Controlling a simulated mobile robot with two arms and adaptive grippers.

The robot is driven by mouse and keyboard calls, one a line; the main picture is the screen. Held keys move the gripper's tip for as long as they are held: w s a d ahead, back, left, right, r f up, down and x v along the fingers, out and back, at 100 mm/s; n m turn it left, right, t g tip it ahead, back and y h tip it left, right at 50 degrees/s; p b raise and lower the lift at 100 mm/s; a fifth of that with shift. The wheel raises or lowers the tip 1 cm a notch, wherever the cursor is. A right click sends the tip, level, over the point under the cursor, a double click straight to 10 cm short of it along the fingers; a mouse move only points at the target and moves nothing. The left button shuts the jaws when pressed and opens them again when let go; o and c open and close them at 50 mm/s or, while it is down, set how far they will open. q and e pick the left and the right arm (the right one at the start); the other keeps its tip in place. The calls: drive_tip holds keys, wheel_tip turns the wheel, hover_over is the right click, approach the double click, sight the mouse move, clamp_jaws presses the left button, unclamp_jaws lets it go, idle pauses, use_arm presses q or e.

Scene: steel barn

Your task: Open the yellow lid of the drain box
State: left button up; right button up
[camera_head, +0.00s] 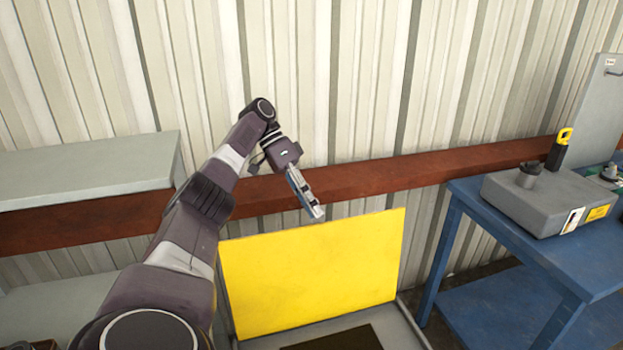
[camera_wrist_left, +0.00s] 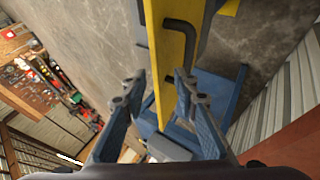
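The yellow lid (camera_head: 312,272) of the drain box stands raised, nearly upright, in the head view. Below it the drain box's grey rim (camera_head: 402,328) and dark opening (camera_head: 340,340) show at the bottom edge. My left gripper (camera_head: 315,212) is just above the lid's top edge. In the left wrist view the lid (camera_wrist_left: 164,60) shows nearly edge-on, with a black handle (camera_wrist_left: 183,32) on one face. The left fingers (camera_wrist_left: 158,78) are spread, with the lid seen in the gap between them; contact cannot be told. My right gripper is not in view.
A blue table (camera_head: 470,192) with a grey device (camera_head: 545,200) stands at the right. A grey shelf (camera_head: 90,165) is at the left. A red-brown beam (camera_head: 400,174) runs along the corrugated wall behind the lid.

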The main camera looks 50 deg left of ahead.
use_arm(q)
drive_tip(key=shift+r, duration=1.55)
